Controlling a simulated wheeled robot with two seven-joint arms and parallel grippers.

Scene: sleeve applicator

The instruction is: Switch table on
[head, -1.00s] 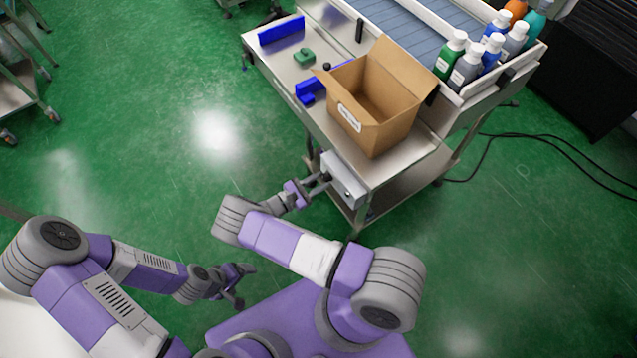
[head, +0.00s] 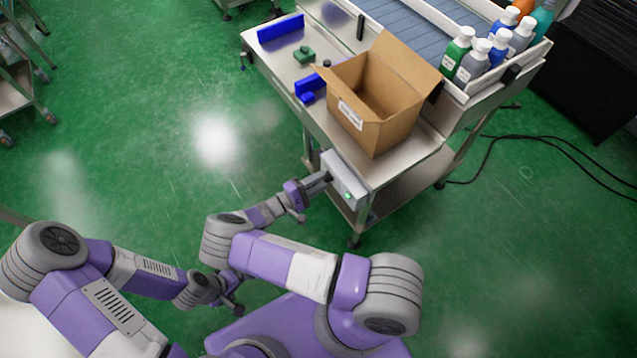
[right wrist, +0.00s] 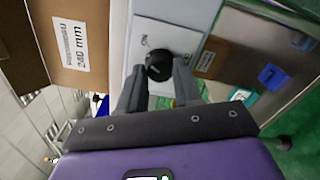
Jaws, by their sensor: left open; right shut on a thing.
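The metal table (head: 408,168) stands at the upper middle of the head view. A grey control box (head: 345,182) is fixed to its near side, with a small green light (head: 348,196) lit on its face. In the right wrist view a round black knob (right wrist: 159,65) sits on the pale box face (right wrist: 190,14). My right gripper (head: 325,179) is at the box, and in the right wrist view its fingers (right wrist: 160,78) are shut on the knob. My left gripper (head: 234,303) is open and empty, low over the floor, away from the table.
An open cardboard box (head: 370,105) stands on the table above the control box. Blue blocks (head: 281,27) and a green part (head: 304,54) lie to its left. Several bottles (head: 470,62) stand in a tray behind. Black cables (head: 520,140) lie on the floor at right.

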